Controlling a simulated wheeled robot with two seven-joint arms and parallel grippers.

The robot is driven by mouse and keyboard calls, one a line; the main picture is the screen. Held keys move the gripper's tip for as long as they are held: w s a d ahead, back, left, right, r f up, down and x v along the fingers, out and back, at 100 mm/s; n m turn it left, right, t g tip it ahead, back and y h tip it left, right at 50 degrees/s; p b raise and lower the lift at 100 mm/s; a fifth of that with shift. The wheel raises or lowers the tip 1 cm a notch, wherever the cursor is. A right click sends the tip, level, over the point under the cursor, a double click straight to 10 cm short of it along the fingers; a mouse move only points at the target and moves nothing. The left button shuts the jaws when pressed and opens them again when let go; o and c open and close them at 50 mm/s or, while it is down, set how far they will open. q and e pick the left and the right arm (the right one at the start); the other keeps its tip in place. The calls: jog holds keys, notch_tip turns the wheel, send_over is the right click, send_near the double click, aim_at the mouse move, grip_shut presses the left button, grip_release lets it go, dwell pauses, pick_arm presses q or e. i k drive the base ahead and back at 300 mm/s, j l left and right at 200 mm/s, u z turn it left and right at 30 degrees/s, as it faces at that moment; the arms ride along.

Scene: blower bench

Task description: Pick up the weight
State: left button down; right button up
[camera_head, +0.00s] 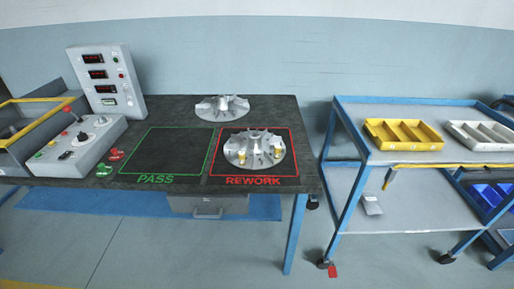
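A grey finned impeller (254,148) lies in the red REWORK square on the dark bench. Small brass-coloured pieces (278,152) sit among its fins near the front; they may be weights, but they are too small to tell. A second finned impeller (222,107) lies behind it, near the bench's back edge, with a small yellowish spot at its hub. Neither of my grippers is in view.
The green PASS square (168,151) is empty. A control box (76,145) and display panel (106,80) stand at the left, with small red and green items beside them. A blue cart (350,165) at the right carries yellow (403,149) and white trays. A gap separates bench and cart.

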aim_at(242, 154)
jog(key=i+j, duration=0.1)
jog(key=i, duration=0.85)
jog(key=l+z, duration=0.05)
